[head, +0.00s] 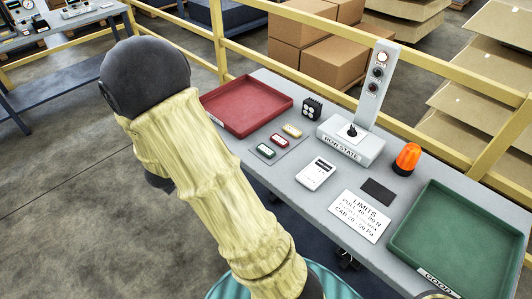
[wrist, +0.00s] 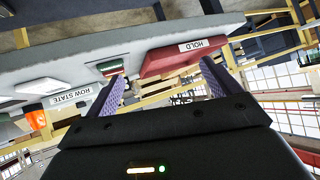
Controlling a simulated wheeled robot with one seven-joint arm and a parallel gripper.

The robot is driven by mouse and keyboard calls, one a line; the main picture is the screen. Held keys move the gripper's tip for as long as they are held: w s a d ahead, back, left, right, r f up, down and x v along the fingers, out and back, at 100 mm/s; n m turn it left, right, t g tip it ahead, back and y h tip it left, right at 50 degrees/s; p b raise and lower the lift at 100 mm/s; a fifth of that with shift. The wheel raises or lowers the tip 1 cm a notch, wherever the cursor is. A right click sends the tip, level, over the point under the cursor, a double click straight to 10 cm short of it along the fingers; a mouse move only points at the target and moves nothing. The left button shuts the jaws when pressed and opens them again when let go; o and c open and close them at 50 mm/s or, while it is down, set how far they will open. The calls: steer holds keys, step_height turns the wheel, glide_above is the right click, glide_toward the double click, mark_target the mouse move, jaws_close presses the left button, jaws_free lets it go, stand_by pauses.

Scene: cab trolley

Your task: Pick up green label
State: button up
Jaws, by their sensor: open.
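The green label (head: 265,150) is a small green block with a white face. It lies on a grey mat at the table's near left, in front of a red label (head: 280,139) and a yellow label (head: 292,130). In the wrist view the green label (wrist: 112,66) shows small, near the tip of the left finger in the picture. My gripper (wrist: 162,71) is open, its two purple fingers wide apart with nothing between them. It is apart from the label. In the head view my arm hides the gripper.
A red tray (head: 212,99) stands left of the labels, and a green tray (head: 405,243) at the table's right. A control post (head: 352,148), a white device (head: 315,172), an orange beacon (head: 407,158) and a limits card (head: 361,215) stand between. Yellow rails (head: 275,65) run behind.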

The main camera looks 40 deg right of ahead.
steer(key=s+d+f+m+g+h, duration=0.2)
steer(key=s+d+m+g+h, duration=0.1)
steer(key=s+m+g+h, duration=0.1)
steer(key=shift+s+d+g+h+b, duration=0.35)
steer(key=shift+s+g+h, duration=0.15)
steer(key=shift+s, duration=0.35)
glide_toward(266, 149)
steer(key=shift+s+d+f, duration=0.15)
steer(key=shift+d+f, duration=0.1)
steer(key=shift+d, duration=0.3)
steer(key=shift+s+d+f, duration=0.15)
steer(key=shift+d+f, duration=0.05)
steer(key=shift+d, duration=0.5)
steer(key=shift+w+p+x, duration=0.2)
steer(key=shift+x, duration=1.1)
steer(key=shift+w+p+x, duration=0.2)
steer(key=shift+x, duration=1.15)
